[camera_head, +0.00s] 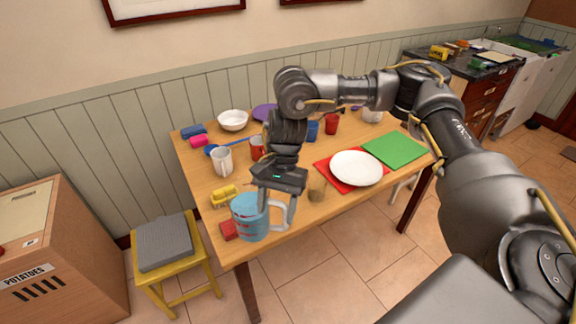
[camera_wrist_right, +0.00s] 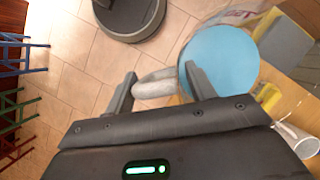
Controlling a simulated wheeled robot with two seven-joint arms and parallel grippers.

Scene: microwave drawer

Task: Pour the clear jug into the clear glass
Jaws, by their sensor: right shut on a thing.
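The clear jug (camera_head: 250,218) holds blue liquid and looks upright at the table's front left corner. My right gripper (camera_head: 278,203) is shut on its handle, on the jug's right side. I cannot tell if the jug's base touches the table. In the right wrist view the blue liquid (camera_wrist_right: 220,62) shows as a disc, and the handle (camera_wrist_right: 155,88) lies between the fingers of my right gripper (camera_wrist_right: 157,82). A small brownish see-through cup (camera_head: 317,189) stands right of the gripper; it may be the clear glass, but I cannot be sure. My left gripper is not in view.
A pale mug (camera_head: 222,161), a yellow object (camera_head: 223,196) and a red block (camera_head: 229,230) are near the jug. A white plate (camera_head: 357,168) and a green board (camera_head: 394,149) lie to the right. A yellow stool (camera_head: 204,248) stands left of the table (camera_head: 318,214).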

